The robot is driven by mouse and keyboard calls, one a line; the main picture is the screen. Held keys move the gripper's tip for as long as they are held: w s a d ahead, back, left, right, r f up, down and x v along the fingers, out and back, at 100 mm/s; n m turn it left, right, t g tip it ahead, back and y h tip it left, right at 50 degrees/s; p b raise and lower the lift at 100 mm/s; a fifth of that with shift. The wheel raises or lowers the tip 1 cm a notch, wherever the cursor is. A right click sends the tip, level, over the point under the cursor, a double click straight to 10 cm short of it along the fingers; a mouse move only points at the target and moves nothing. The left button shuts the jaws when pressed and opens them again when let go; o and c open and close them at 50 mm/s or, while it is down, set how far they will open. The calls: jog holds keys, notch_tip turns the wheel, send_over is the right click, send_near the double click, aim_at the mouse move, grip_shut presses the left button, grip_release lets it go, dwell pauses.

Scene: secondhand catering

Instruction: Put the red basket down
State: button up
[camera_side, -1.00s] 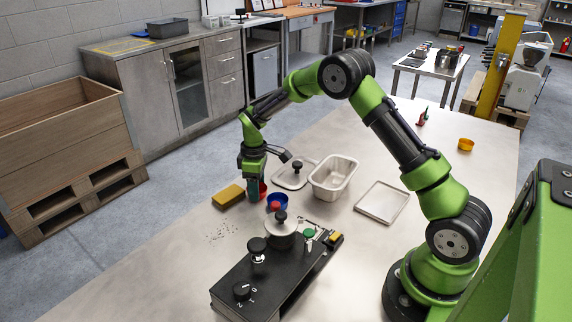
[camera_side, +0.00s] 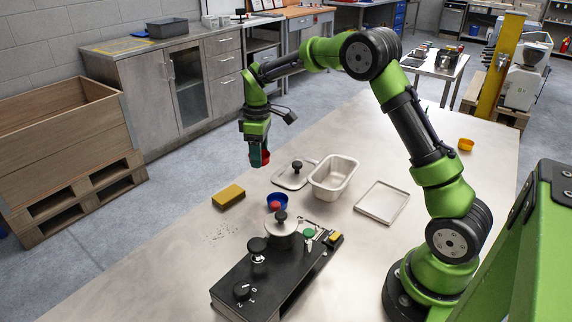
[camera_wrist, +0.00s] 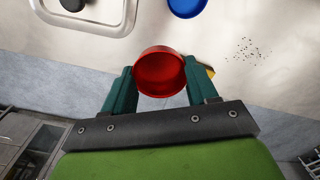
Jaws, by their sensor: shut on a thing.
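The red basket (camera_wrist: 160,73) is a small round red cup held between the two dark green fingers of my gripper (camera_wrist: 161,88) in the wrist view. In the side view the red basket (camera_side: 265,157) shows at the fingertips of my gripper (camera_side: 259,158), raised above the steel table (camera_side: 330,255). My gripper is shut on it. Part of the basket is hidden behind a finger in the side view. Below it, a blue cup (camera_side: 277,200) stands on the table, and it also shows at the top of the wrist view (camera_wrist: 186,5).
A yellow sponge (camera_side: 229,196) and dark crumbs (camera_side: 222,230) lie left of the blue cup. A lid (camera_side: 294,175), an empty pan (camera_side: 333,177) and a shallow tray (camera_side: 382,202) stand to the right. A black appliance (camera_side: 268,279) with knobs is in front. An orange cup (camera_side: 466,145) stands far right.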

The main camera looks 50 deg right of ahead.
jog(key=s+d+r+m, duration=0.2)
jog(key=s+d, duration=0.5)
jog(key=d, duration=0.3)
jog(key=n, duration=0.2)
send_over(333, 186)
notch_tip(333, 186, down, 8)
jog(key=shift+r, duration=0.25)
jog(key=shift+f, duration=2.1)
jog(key=shift+f, duration=0.2)
jog(key=o, duration=1)
